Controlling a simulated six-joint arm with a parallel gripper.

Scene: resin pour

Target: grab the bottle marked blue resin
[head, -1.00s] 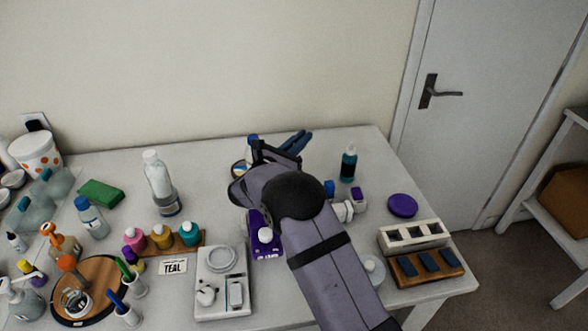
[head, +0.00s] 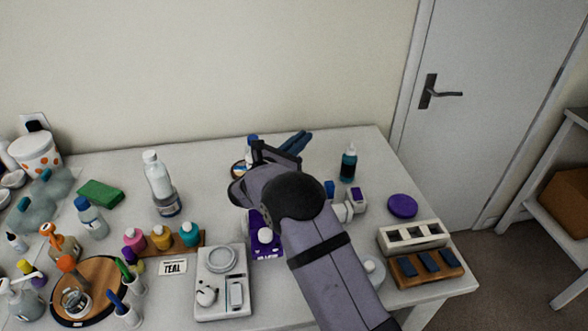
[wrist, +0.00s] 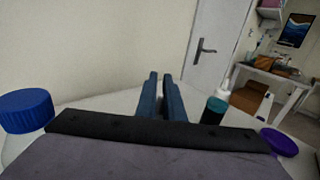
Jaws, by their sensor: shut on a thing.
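My gripper (head: 297,141) is over the back of the table, its dark blue fingers pointing toward the wall and door. In the wrist view the fingers (wrist: 161,95) are close together with a narrow gap. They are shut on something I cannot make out. A bottle with a ribbed blue cap (wrist: 27,109) stands left of the fingers, apart from them. In the head view its cap (head: 252,140) shows behind my gripper, which hides most of its body. A teal bottle with a white nozzle (head: 348,164) stands to the right, also in the wrist view (wrist: 215,109). No blue resin marking is readable.
Purple lid (head: 402,206), white mould (head: 413,236) and wooden block (head: 427,268) lie at the right.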

